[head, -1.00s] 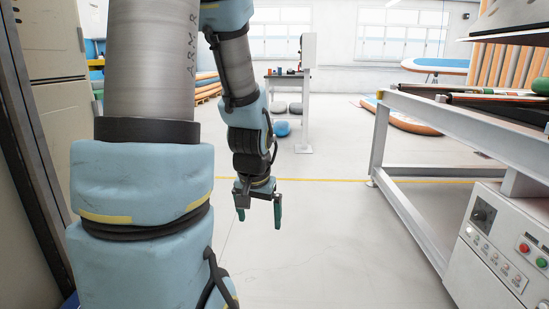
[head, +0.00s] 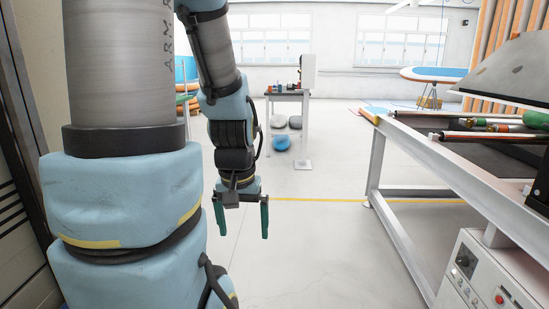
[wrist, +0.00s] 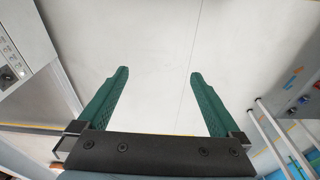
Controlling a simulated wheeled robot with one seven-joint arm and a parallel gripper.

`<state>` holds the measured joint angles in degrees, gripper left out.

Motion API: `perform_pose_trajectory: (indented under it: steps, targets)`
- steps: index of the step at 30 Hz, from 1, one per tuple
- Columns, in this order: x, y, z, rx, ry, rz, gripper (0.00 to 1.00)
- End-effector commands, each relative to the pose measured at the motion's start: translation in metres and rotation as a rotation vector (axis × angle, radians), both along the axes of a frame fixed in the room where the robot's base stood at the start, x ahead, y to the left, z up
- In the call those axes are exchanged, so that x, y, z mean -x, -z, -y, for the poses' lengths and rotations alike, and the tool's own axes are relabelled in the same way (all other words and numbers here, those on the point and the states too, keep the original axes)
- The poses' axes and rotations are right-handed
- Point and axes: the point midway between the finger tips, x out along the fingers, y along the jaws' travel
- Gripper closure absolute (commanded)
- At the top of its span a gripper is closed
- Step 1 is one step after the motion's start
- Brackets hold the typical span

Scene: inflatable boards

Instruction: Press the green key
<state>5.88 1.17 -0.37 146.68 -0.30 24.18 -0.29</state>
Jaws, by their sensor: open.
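The control box (head: 478,280) stands under the bench at the lower right of the head view, cut off by the picture's edge. A red key (head: 499,299) and a dark knob (head: 463,261) show on its face. In the wrist view my gripper (wrist: 158,75) is open above bare floor. Part of a grey panel with small pale keys (wrist: 10,45) shows at the upper left there.
A metal-framed bench (head: 448,160) with rods and a green roll on it stands at the right, with a raised grey lid above. The floor (head: 330,240) between my arm and the bench is clear.

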Motion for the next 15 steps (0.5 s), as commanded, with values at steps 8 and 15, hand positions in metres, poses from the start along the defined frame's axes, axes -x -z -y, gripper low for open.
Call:
perform_pose_trajectory:
  steps: [8,15]
  targets:
    - [0.0,-0.091,0.0,0.0,0.0,0.0,0.0]
    - [0.0,-0.112,0.0,0.0,0.0,0.0,0.0]
